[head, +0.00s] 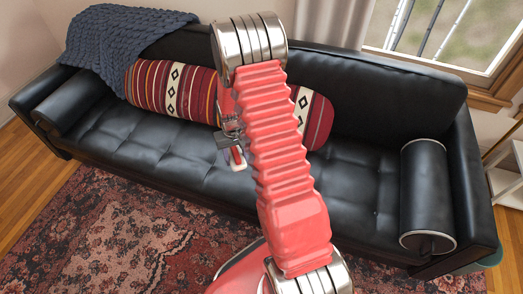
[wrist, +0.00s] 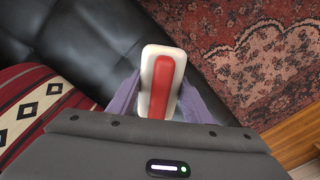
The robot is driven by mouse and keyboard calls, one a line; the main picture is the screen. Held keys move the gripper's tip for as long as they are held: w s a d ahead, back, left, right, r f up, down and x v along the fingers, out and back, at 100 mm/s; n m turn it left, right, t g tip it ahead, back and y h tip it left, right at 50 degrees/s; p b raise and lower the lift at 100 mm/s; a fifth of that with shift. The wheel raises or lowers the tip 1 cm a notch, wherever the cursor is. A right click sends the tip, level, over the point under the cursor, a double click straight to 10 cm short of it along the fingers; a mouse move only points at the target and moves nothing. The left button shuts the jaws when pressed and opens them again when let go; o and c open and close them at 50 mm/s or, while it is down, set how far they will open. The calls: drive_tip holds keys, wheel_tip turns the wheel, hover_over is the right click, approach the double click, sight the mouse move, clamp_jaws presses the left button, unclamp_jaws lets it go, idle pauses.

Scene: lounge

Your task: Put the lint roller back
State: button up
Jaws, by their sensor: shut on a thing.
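The lint roller (wrist: 163,80) is a cream-white piece with a red strip along its middle. It stands out between the two purple fingers of my gripper (wrist: 158,94) in the wrist view, and they are shut on it. In the head view my gripper (head: 230,138) is at the end of my red arm, in front of the black sofa (head: 100,130). The lint roller's red and white end (head: 238,159) shows just below it, against the sofa seat. My arm hides part of the sofa's middle. Any storage place for the roller cannot be made out.
A striped red cushion (head: 155,88) and a blue knitted throw (head: 118,35) lie on the sofa's left side. A black bolster (head: 424,195) is at the right end. A patterned red rug (head: 120,230) covers the floor in front. A pale shelf (head: 507,185) stands at far right.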

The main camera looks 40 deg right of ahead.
drive_tip(key=a+r+n, duration=0.1)
drive_tip(key=a+r, duration=0.2)
drive_tip(key=a, duration=0.5)
drive_tip(key=a+r+n, duration=0.2)
drive_tip(key=a+r, duration=0.2)
drive_tip(key=a, duration=0.4)
drive_tip(key=shift+a+n, duration=0.3)
drive_tip(key=shift+a, duration=0.05)
